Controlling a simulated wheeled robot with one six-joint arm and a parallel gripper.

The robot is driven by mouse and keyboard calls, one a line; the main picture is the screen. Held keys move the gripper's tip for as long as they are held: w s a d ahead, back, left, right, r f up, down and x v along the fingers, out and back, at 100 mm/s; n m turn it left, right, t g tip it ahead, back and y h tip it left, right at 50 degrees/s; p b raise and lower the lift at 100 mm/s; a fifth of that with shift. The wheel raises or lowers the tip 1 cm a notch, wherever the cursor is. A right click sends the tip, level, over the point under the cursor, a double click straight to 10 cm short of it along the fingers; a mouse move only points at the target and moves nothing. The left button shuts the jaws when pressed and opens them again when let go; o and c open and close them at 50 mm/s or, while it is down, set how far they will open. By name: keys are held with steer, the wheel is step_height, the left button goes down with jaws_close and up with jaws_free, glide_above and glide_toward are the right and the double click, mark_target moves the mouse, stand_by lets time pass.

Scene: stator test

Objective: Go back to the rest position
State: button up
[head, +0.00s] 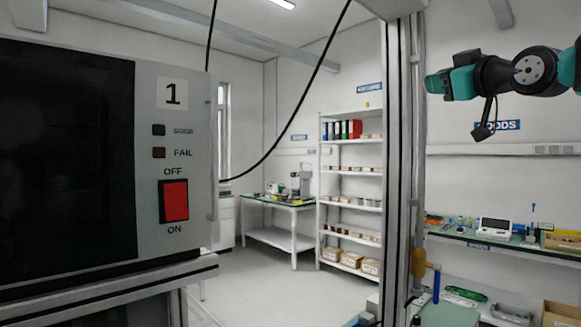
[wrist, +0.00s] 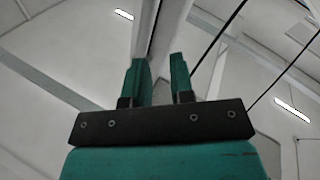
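My gripper (wrist: 158,65) shows in the wrist view with two teal fingers on a black bar. The fingers stand apart, and I see nothing held between them. Behind them are the pale ceiling, a beam and dark cables, so the wrist camera faces upward. In the head view, teal and black parts of my arm are raised at the upper right, above the bench. I cannot make out the gripper fingers there.
A test machine (head: 190,122) with a red switch (head: 174,200) stands close at left. A grey upright post (head: 396,160) rises right of centre. A shelf rack (head: 352,141), a small table (head: 281,203) and a goods bench (head: 470,239) stand behind. Open floor (head: 265,285) lies between.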

steer(key=s+a+f+m+g, duration=0.1)
steer(key=s+a+f+g, duration=0.25)
steer(key=f, duration=0.45)
steer(key=s+a+f+g, duration=0.3)
steer(key=a+f, duration=0.2)
steer(key=f, duration=0.2)
steer(key=s+a+f+m+g, duration=0.1)
steer(key=s+a+f+g, duration=0.2)
steer(key=a+f, duration=0.35)
steer(key=s+f+g+h, duration=0.1)
steer(key=s+f+g, duration=0.3)
steer(key=s+f, duration=0.6)
steer(key=s+f+g+h, duration=0.1)
steer(key=s+f+g, duration=0.4)
steer(key=s+f, duration=0.5)
steer(key=s, duration=0.5)
steer(key=shift+s+f+h, duration=0.15)
steer(key=shift+f+h, duration=0.15)
steer(key=shift+f, duration=0.05)
steer(key=shift+a, duration=0.1)
